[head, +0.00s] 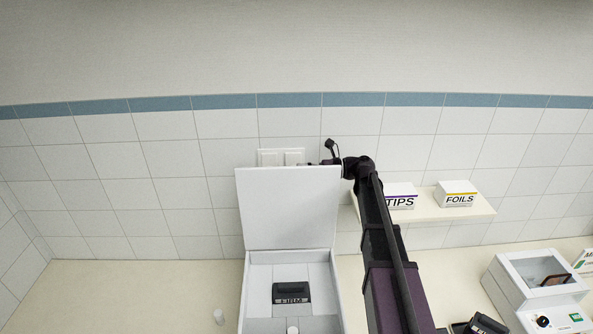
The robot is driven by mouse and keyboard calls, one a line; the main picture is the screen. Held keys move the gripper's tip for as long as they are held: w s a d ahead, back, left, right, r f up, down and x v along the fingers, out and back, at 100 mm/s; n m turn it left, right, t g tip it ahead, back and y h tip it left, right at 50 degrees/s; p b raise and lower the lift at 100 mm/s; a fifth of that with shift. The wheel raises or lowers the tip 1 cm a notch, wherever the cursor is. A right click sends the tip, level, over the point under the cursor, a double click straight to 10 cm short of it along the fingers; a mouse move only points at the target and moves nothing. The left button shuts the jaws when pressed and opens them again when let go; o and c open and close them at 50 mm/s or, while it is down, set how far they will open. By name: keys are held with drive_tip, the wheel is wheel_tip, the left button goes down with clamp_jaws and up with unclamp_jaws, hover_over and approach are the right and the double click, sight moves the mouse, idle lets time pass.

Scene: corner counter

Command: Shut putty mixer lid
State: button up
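A white box-shaped unit (245,290), which I take to be the putty mixer, stands on the counter at the bottom centre. Its white lid (289,207) is open and stands about upright at the back. Inside lies a dark block (291,292) with light lettering that looks like FIRM. My gripper (331,153) is at the lid's upper right corner, small and dark, partly hidden behind the lid's top edge. I cannot tell whether it touches the lid or whether its fingers are apart.
A wall shelf (428,212) right of my arm holds a TIPS box (401,196) and a FOILS box (457,194). A white machine with a clear window (531,285) stands at the right. The left counter is otherwise clear.

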drive_tip(key=shift+a, duration=0.85)
clamp_jaws()
drive_tip(key=shift+s+d, duration=0.15)
